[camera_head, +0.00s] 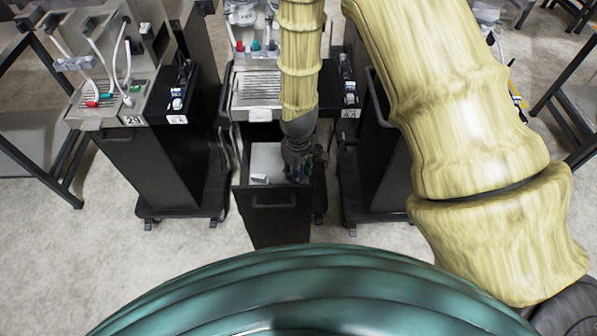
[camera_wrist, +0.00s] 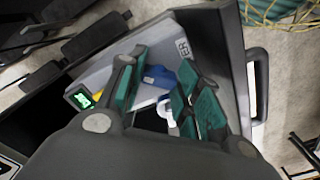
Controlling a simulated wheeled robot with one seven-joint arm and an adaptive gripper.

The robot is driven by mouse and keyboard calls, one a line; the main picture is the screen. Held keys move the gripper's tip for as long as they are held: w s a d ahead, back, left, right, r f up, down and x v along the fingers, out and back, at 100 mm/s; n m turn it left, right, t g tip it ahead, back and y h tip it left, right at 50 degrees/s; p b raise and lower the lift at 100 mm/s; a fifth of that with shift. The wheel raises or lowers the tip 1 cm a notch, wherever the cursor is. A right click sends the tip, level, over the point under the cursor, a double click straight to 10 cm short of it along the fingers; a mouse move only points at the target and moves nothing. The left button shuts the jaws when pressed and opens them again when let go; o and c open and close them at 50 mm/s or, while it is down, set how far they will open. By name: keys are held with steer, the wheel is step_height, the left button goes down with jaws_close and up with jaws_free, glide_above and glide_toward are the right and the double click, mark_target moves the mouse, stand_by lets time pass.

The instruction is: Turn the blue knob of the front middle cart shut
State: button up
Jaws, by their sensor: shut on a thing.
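The front middle cart (camera_head: 258,88) stands at the centre of the head view. On it I see a blue knob (camera_head: 272,46) at the right of a short row, beside a teal knob (camera_head: 255,46) and a red knob (camera_head: 239,46). My gripper (camera_head: 298,172) is well below and in front of these knobs, down at the cart's open drawer (camera_head: 273,198). In the wrist view my gripper (camera_wrist: 162,68) has a blue-and-white item (camera_wrist: 159,77) between its teal-padded fingers, and is shut on it. The fingers partly hide the item. The blue knob's setting is too small to tell.
A left cart (camera_head: 118,110) with hoses stands apart; a right cart (camera_head: 372,150) is partly behind my arm. A small white thing (camera_head: 260,179) lies in the drawer. The wrist view shows a device with a green display (camera_wrist: 82,98). Bare floor lies left of the drawer.

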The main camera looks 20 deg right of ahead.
steer(key=m, duration=0.4)
steer(key=shift+m, duration=0.3)
steer(key=m, duration=0.4)
steer(key=shift+a+m+b, duration=0.1)
steer(key=shift+m+b, duration=0.2)
steer(key=o, duration=1)
steer(key=shift+r, duration=6)
